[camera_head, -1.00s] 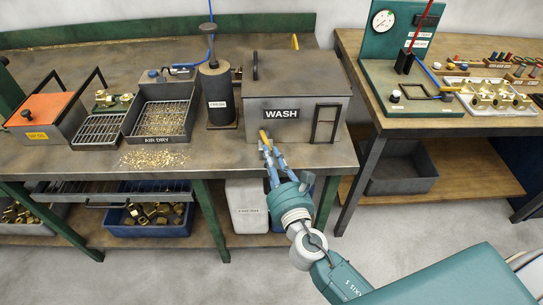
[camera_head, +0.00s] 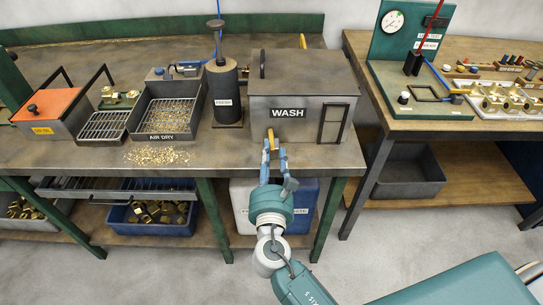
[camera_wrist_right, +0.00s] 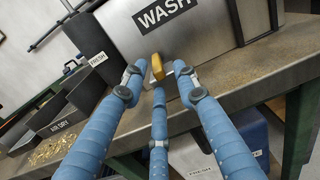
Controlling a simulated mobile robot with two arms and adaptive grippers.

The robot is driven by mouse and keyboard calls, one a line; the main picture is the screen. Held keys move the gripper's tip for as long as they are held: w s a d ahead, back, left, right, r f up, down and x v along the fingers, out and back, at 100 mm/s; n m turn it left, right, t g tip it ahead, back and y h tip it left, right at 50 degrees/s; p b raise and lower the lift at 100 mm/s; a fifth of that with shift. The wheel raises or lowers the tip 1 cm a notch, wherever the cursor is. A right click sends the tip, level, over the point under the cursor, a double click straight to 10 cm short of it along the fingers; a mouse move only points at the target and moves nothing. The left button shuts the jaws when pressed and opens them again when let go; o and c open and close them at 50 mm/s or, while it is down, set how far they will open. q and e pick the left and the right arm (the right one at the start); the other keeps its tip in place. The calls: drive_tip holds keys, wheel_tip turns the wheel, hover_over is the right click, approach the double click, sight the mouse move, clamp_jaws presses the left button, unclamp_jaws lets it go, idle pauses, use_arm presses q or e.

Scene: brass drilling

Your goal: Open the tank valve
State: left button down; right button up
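The wash tank (camera_head: 300,95) is a grey metal box with a WASH label, standing on the left bench. Its valve has a yellow handle (camera_head: 271,139) low on the front face; it also shows in the right wrist view (camera_wrist_right: 157,66). My right gripper (camera_head: 274,152) is in front of the tank with its blue fingers spread. In the right wrist view the fingertips (camera_wrist_right: 157,75) are on both sides of the handle, with a third finger below it. I see gaps beside the handle and cannot tell whether any finger touches it. My left gripper is not in view.
Left of the tank stand a dark FRESH cylinder (camera_head: 226,92), an AIR DRY tray (camera_head: 150,115) and an orange-lidded box (camera_head: 47,107). Brass chips (camera_head: 157,156) lie near the bench edge. A second bench (camera_head: 465,125) with a gauge panel stands to the right.

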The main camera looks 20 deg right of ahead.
drive_tip(key=shift+s+a, duration=0.1)
drive_tip(key=v, duration=1.2)
